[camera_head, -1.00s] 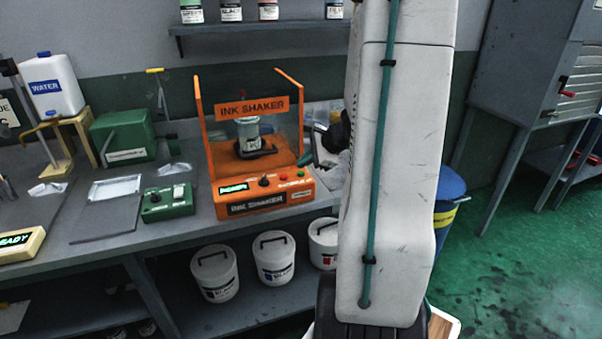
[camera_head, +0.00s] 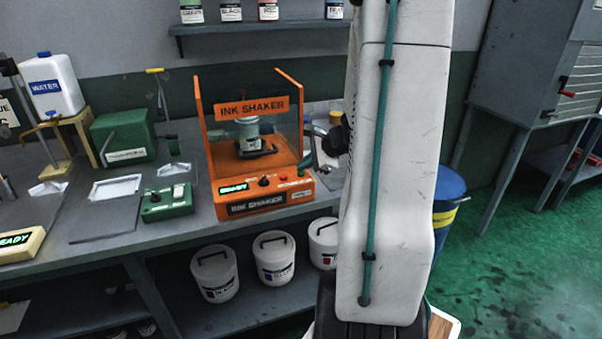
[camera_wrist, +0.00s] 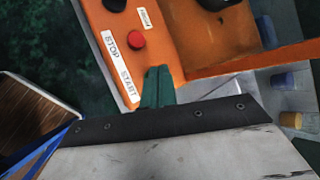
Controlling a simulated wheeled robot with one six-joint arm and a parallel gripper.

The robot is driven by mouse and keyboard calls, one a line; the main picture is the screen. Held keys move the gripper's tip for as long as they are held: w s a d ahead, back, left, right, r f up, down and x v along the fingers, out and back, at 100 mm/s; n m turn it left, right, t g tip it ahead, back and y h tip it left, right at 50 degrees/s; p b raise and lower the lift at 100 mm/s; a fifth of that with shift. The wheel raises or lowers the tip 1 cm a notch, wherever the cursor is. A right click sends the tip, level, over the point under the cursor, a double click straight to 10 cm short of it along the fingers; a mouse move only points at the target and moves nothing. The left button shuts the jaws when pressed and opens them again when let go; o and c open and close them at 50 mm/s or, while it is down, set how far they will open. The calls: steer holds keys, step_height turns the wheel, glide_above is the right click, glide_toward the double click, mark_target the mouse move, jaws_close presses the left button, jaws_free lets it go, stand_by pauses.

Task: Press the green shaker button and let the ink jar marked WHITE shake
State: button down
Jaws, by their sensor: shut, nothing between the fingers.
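The orange ink shaker (camera_head: 260,195) stands on the bench in the head view, its display (camera_head: 234,188) lit green. An ink jar (camera_head: 249,132) sits upright inside behind the clear front; its marking is too small to read. The green button (camera_head: 300,172) is at the right of the front panel, beside the red button (camera_head: 283,178). In the wrist view, my gripper (camera_wrist: 158,72) is shut and empty, its green fingertips over the panel beside the START label (camera_wrist: 128,84). The red button (camera_wrist: 136,40) is clear of them. The green button is hidden there, and contact cannot be told.
My arm covers the bench right of the shaker in the head view. A green control box (camera_head: 167,203) stands to its left. White buckets (camera_head: 274,258) are on the lower shelf. A blue barrel (camera_head: 449,205) stands at the right. Jars (camera_head: 268,10) line the wall shelf.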

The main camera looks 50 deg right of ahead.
mark_target(305, 175)
steer(key=shift+f, duration=0.3)
steer(key=shift+r, duration=0.1)
stand_by(0.4)
steer(key=shift+r, duration=0.8)
step_height(305, 175, up, 5)
stand_by(0.4)
stand_by(0.8)
